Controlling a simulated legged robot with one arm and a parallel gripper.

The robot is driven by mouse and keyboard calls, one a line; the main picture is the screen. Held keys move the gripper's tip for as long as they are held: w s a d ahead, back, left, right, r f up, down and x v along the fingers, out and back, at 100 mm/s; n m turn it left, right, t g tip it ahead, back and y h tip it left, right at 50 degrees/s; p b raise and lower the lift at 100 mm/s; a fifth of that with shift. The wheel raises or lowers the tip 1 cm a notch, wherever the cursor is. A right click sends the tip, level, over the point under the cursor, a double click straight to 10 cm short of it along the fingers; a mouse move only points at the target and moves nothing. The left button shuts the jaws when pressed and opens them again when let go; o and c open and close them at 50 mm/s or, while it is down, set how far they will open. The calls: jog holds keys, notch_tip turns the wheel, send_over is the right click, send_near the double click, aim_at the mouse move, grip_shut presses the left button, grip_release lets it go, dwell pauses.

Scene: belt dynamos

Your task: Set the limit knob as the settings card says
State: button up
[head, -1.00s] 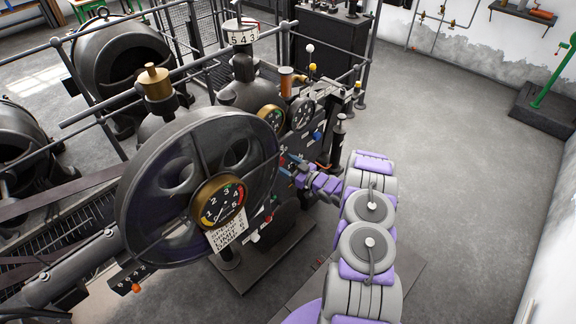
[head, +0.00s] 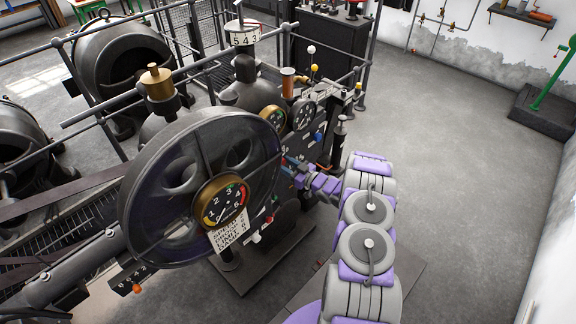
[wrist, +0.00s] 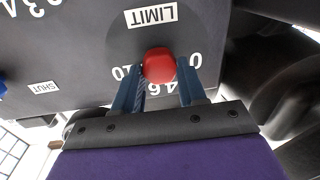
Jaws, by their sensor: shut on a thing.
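The limit knob (wrist: 159,58) is a red knob on a dark panel in the wrist view. A white LIMIT label (wrist: 152,16) sits beside it, upside down in this view. White scale numbers lie around the knob, partly covered by the fingers. My gripper (wrist: 159,72) has its two blue fingers on either side of the knob, shut on it. In the head view my gripper (head: 291,166) reaches the machine's panel, and the knob cannot be made out there. The settings card (head: 228,232) hangs below a round gauge (head: 221,201); its lines are too small to read surely.
A large dark wheel (head: 150,205) stands left of my arm. Two smaller gauges and several levers sit on the machine above my gripper. A SHUT label (wrist: 43,87) and a blue knob (wrist: 2,87) are on the panel. The floor to the right (head: 470,200) is clear.

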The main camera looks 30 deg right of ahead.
jog(key=shift+r+n+p, duration=0.15)
jog(key=shift+n+p, duration=0.15)
jog(key=shift+n, duration=0.1)
jog(key=shift+w+a+r+n+h+p, duration=0.15)
jog(key=shift+n+p, duration=0.45)
jog(key=shift+n, duration=1.15)
jog(key=shift+s+d+n+h+p, duration=0.1)
jog(key=shift+n+h+p, duration=0.35)
jog(key=shift+n, duration=1.25)
jog(key=shift+w+a+r+n+p, duration=0.1)
jog(key=shift+n+p, duration=0.65)
jog(key=shift+n, duration=1)
jog(key=o, duration=1.1)
jog(key=shift+f, duration=0.1)
jog(key=shift+c, duration=0.2)
jog(key=shift+f+g, duration=0.1)
jog(key=shift+g, duration=0.2)
